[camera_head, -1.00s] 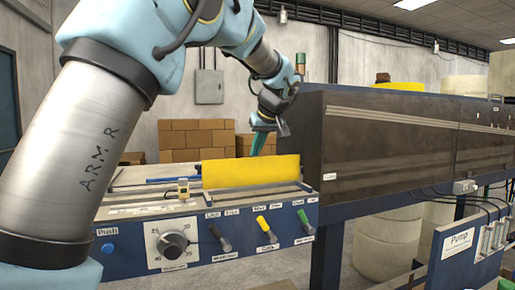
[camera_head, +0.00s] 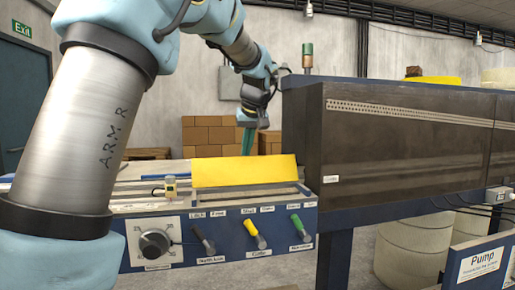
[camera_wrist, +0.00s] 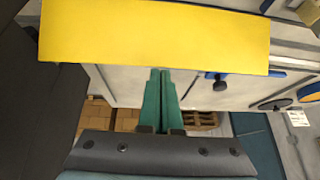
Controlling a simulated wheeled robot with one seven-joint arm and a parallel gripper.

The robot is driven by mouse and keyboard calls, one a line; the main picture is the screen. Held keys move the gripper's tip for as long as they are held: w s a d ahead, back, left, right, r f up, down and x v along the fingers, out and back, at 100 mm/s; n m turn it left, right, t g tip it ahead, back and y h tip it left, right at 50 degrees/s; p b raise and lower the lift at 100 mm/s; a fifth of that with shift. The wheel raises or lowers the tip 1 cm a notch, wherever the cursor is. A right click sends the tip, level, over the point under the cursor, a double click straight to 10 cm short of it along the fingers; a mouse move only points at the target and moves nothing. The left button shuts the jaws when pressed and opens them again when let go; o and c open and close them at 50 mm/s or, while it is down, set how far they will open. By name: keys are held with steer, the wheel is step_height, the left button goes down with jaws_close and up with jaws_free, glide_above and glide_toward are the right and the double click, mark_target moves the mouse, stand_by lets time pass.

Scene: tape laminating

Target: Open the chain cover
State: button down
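The yellow panel (camera_head: 244,172), which looks like the chain cover, stands tilted along the far side of the low blue machine. It also shows across the top of the wrist view (camera_wrist: 155,32). My gripper (camera_head: 247,152) is behind the panel, pointing down, with its fingertips around the height of the top edge. In the wrist view my gripper's green fingers (camera_wrist: 160,72) are together with nothing seen between them. Their tips are close to the panel's edge; I cannot tell whether they touch it.
The control front has a dial (camera_head: 154,243) and black, yellow (camera_head: 255,235) and green levers. A tall dark housing (camera_head: 400,145) stands close right of my gripper. Cardboard boxes (camera_head: 212,132) are behind. A pump box (camera_head: 484,262) is at lower right.

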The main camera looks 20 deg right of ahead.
steer(key=shift+w+f, duration=0.65)
steer(key=shift+w, duration=0.05)
steer(key=shift+w+d, duration=0.1)
steer(key=shift+w, duration=0.25)
steer(key=shift+w, duration=0.1)
steer(key=shift+r, duration=0.1)
